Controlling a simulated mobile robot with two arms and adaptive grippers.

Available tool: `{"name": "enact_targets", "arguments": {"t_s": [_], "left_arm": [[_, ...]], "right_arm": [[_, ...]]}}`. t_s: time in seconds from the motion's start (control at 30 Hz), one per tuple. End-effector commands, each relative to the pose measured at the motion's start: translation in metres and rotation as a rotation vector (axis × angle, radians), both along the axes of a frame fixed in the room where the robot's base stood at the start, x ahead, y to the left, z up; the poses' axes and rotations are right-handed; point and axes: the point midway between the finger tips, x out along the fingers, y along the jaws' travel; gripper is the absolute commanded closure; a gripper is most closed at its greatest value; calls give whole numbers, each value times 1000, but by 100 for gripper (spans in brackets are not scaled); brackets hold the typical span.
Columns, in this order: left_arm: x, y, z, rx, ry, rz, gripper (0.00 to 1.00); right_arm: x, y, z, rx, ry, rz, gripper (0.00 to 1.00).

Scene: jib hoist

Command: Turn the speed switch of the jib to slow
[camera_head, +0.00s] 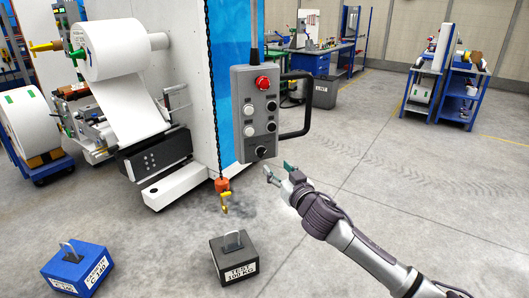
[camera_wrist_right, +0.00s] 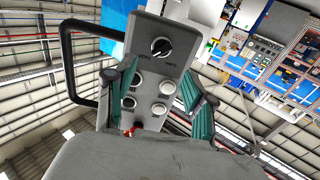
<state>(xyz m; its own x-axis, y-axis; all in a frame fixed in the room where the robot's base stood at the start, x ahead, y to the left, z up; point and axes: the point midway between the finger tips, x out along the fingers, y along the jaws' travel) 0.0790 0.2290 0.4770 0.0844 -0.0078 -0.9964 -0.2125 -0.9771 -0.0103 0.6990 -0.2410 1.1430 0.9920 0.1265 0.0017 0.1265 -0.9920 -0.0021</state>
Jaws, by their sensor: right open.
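The grey control pendant (camera_head: 255,112) hangs upright with a red mushroom button and several round buttons on its face. The speed switch (camera_head: 262,151) is a black rotary knob at the pendant's lower end. In the right wrist view the speed switch (camera_wrist_right: 161,47) shows with a pale line on it and small labels too blurred to read surely. My right gripper (camera_head: 277,169) is open and empty, just below and right of the pendant's lower end. In the right wrist view its teal fingers stand apart on either side of the pendant face. My left gripper is out of view.
A black handle (camera_head: 301,105) sticks out from the pendant's right side. An orange hook block (camera_head: 222,185) hangs on a chain. A black test weight (camera_head: 234,257) and a blue weight (camera_head: 77,270) stand on the floor. Open floor lies to the right.

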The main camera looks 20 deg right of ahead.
Motion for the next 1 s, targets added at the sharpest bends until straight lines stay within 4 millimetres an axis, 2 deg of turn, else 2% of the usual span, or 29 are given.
{"name": "enact_targets", "arguments": {"t_s": [0.1, 0.3, 0.5, 0.7, 0.97, 1.0], "left_arm": [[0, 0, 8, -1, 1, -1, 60], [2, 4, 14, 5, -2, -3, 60], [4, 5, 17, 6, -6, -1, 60], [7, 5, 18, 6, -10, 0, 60], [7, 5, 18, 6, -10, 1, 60], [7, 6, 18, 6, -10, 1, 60]], "right_arm": [[24, 3, 3, 1, 0, -2, 46], [58, 8, 2, 0, 0, -2, 46], [81, 10, 1, 2, 1, -1, 46], [89, 12, 0, -1, 1, 1, 46], [90, 12, 0, 0, 1, 0, 46], [90, 12, 0, 0, 1, 0, 51]]}}
